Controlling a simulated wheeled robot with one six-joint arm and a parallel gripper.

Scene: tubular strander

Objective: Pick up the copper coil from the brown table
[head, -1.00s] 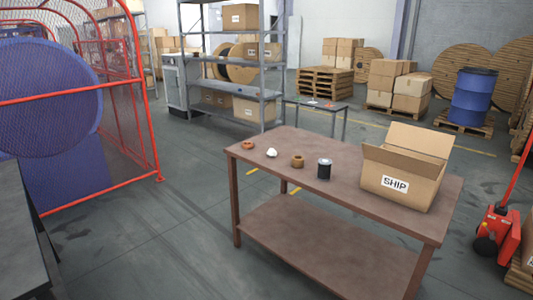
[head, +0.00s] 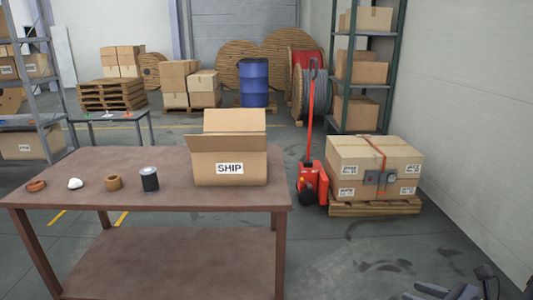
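The brown table (head: 160,165) stands at the left and middle of the head view. A reddish-orange ring (head: 37,185), which looks like the copper coil, lies flat near the table's left end. To its right are a small white lump (head: 75,183), a brown spool-like piece (head: 114,183) and a dark cylinder with a light top (head: 149,179). Dark jointed parts at the lower right edge look like my arm, well apart from the table. They are cut off by the frame, and I cannot make out fingertips or anything held.
An open SHIP box (head: 228,160) stands on the table's right end. A red pallet jack (head: 312,180) and a strapped box (head: 375,165) on a pallet are to the right. A small table (head: 110,127) and shelving stand behind at left. Floor at the lower right is clear.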

